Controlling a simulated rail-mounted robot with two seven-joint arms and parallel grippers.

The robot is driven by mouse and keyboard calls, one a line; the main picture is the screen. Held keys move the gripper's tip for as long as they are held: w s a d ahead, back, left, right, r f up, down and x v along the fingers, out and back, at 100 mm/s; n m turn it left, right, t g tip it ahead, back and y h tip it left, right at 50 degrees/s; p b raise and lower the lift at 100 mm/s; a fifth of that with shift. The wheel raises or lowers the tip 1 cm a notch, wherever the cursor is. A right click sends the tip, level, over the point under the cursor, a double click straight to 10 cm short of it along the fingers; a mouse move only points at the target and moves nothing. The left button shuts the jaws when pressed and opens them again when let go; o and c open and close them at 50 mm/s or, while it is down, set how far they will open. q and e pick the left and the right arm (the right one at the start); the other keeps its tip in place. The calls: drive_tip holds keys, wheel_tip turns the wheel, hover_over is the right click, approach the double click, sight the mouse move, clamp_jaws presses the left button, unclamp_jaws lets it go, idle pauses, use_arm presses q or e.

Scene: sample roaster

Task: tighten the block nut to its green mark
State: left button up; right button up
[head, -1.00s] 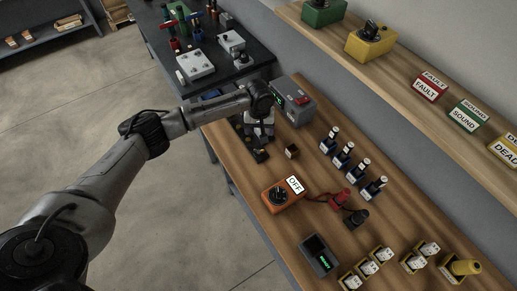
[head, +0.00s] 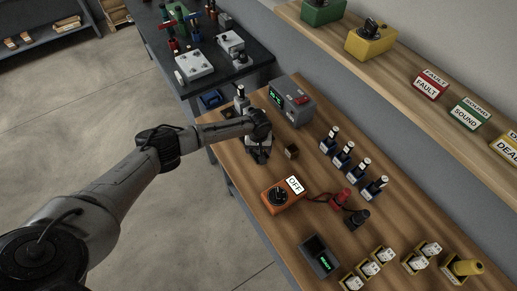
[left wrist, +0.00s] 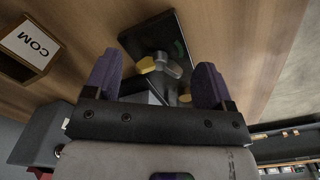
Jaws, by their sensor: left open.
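My left gripper (head: 259,153) points down over the near left part of the wooden bench in the head view. In the left wrist view its two purple fingers (left wrist: 157,82) are apart, with nothing held between them. Just beyond the fingertips, a winged nut (left wrist: 168,66) with one yellow wing and grey wings sits on a dark block (left wrist: 152,34). The fingers stand on either side of the nut, and I see no clear contact. In the head view my gripper hides the nut and most of the block. My right gripper is not in view.
An orange OFF box (head: 282,196) and several blue-based posts (head: 343,154) are nearby.

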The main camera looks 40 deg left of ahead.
use_arm(q)
drive_tip(key=shift+f, duration=0.1)
drive_tip(key=shift+c, duration=0.2)
drive_tip(key=c, duration=0.9)
